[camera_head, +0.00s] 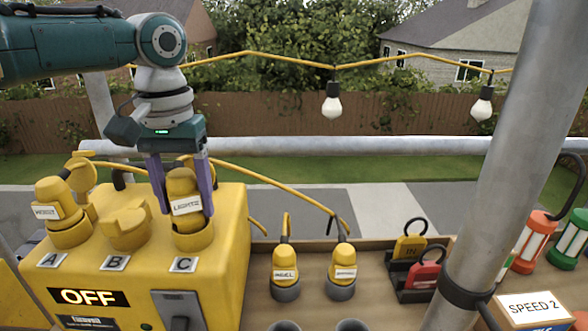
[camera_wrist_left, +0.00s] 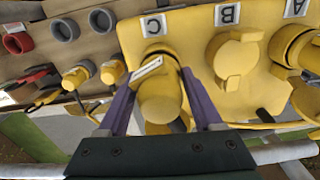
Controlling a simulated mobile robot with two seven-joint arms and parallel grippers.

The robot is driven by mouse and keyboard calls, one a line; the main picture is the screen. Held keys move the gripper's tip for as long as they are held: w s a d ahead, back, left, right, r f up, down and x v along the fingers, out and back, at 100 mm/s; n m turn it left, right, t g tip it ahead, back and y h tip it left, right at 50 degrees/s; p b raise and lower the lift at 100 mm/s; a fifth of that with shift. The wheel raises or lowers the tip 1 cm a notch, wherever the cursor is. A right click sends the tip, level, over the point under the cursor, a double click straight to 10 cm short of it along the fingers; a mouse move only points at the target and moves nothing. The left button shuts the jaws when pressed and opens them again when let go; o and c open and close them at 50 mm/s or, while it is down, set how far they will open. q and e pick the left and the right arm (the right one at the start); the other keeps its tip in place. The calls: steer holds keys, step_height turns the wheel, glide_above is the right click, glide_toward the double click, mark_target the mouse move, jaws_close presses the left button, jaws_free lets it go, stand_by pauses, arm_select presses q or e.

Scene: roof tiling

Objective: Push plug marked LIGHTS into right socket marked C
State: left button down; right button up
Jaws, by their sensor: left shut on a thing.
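The yellow plug marked LIGHTS (camera_head: 184,188) stands upright at the socket marked C (camera_head: 193,238), on the right of the yellow box's top. My left gripper (camera_head: 182,205) is shut on the plug, with a purple finger on either side. The plug's lower end meets the socket's collar; I cannot tell how deep it sits. In the left wrist view the plug (camera_wrist_left: 160,98) is between the fingers (camera_wrist_left: 160,90), with the C label (camera_wrist_left: 154,25) beyond it. My right gripper is not in view.
Another labelled plug (camera_head: 55,200) stands in socket A. Socket B (camera_head: 126,226) has a yellow cap. The box display (camera_head: 88,297) reads OFF. Two yellow plugs (camera_head: 285,268) stand on the wooden bench to the right. A metal pole (camera_head: 500,170) crosses the right side.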

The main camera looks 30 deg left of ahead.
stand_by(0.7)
arm_select(q)
steer(key=shift+p, duration=0.45)
steer(key=shift+f+b, duration=0.4)
steer(key=shift+f, duration=0.25)
steer(key=shift+c, duration=1.7)
jaws_free()
